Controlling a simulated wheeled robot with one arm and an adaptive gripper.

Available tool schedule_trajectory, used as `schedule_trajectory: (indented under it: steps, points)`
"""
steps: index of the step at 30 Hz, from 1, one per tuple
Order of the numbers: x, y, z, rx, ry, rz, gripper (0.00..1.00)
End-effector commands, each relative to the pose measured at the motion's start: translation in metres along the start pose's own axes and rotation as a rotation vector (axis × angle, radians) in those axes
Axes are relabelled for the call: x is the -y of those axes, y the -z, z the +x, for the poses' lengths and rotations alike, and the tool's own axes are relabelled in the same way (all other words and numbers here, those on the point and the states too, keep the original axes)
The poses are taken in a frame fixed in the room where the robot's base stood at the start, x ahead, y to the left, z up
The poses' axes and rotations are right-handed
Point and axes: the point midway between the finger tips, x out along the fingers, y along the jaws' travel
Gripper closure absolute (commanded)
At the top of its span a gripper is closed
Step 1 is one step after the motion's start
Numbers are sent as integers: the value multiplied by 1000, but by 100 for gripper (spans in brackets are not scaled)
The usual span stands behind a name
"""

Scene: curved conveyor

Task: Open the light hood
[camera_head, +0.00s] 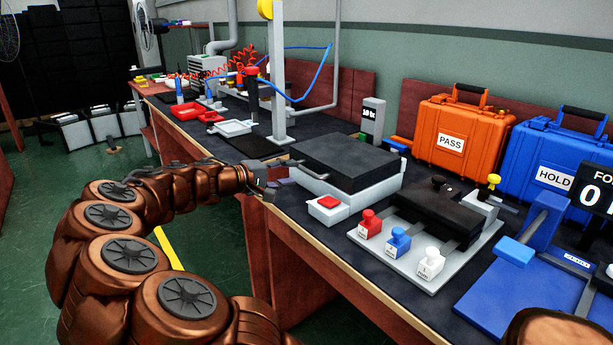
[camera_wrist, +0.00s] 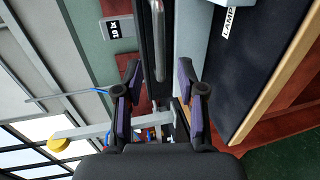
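The light hood (camera_head: 345,160) is a dark grey, flat lid lying closed on a light grey box (camera_head: 350,198) on the bench. In the wrist view the hood's edge (camera_wrist: 146,30) runs top to bottom, with a grey bar handle (camera_wrist: 158,55) along it. The box beside it bears a LAMP label (camera_wrist: 229,20). My gripper (camera_head: 278,177) is at the hood's left end. In the wrist view its two purple-padded fingers (camera_wrist: 160,98) are spread apart, with the handle ahead of and in line with the gap. No grip on the handle shows.
A white box with a red button (camera_head: 329,203) stands in front of the hood. A grey post (camera_head: 277,80) and a small display (camera_head: 372,115) stand behind.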

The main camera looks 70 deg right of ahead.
Motion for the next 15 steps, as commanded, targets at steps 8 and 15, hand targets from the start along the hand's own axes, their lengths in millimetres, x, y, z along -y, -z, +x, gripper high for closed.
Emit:
schedule_trajectory:
  steps: [8,15]
  points:
    - [1,-2,38,6,1,0,61]
    - [1,-2,59,4,1,-1,61]
